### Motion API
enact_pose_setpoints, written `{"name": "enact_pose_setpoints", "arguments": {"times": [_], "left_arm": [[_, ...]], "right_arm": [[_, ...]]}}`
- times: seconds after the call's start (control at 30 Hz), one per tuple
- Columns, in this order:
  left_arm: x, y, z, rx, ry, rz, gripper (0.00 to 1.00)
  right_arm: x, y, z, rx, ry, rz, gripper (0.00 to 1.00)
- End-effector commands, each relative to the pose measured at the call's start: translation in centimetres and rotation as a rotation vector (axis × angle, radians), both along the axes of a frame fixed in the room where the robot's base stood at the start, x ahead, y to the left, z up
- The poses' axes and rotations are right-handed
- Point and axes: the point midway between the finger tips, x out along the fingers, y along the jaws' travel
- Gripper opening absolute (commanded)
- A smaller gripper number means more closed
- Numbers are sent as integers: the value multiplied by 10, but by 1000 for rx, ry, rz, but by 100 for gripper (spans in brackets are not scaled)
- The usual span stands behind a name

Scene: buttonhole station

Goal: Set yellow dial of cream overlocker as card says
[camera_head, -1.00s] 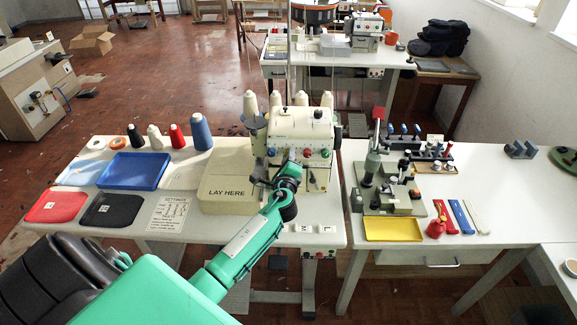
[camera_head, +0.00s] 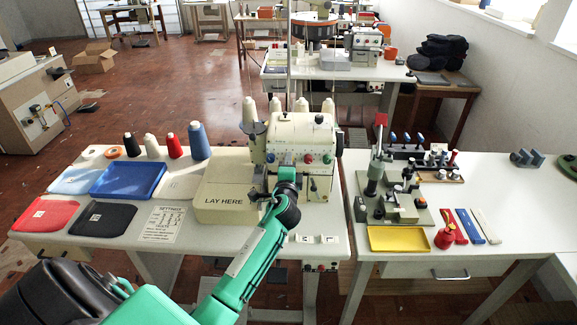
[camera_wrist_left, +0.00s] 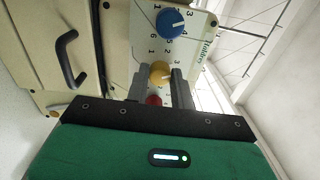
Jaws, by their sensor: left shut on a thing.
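The cream overlocker (camera_head: 283,128) stands on the left table, with a row of coloured dials on its front. My left gripper (camera_head: 287,174) is at that row and hides part of it. In the left wrist view the yellow dial (camera_wrist_left: 160,70) sits between the tips of my left gripper (camera_wrist_left: 159,78), which is shut on it. Numbers surround the dial; its exact setting is unclear. A blue dial (camera_wrist_left: 172,22) is above it and a red dial (camera_wrist_left: 153,100) below, partly hidden. The settings card (camera_head: 164,224) lies on the table; its print is too small to read. My right gripper is out of view.
A "LAY HERE" box (camera_head: 224,200) stands close left of my left wrist. Thread spools, a blue tray (camera_head: 128,180) and red and black pads lie further left. The right table holds a yellow tray (camera_head: 399,239) and a tool fixture (camera_head: 397,205).

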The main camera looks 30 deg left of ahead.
Motion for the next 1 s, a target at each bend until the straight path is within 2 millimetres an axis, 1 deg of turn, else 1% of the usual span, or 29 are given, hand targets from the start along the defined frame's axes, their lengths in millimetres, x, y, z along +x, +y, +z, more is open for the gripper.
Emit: {"name": "enact_pose_setpoints", "arguments": {"times": [0.27,0.3,0.4,0.67,0.77,0.87,1.0], "left_arm": [[0,0,-1,-1,2,0,1],[0,0,-1,-1,2,0,28],[0,0,-1,-1,2,0,46],[0,0,-1,-1,1,0,46],[-4,-2,-1,-1,0,0,46],[-13,-8,-3,-2,0,-1,46],[-36,-21,-5,-3,1,-1,46]], "right_arm": [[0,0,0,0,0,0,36],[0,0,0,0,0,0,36],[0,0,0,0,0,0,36],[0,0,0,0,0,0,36],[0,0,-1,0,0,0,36],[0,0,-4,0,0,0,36],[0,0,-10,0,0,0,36]]}}
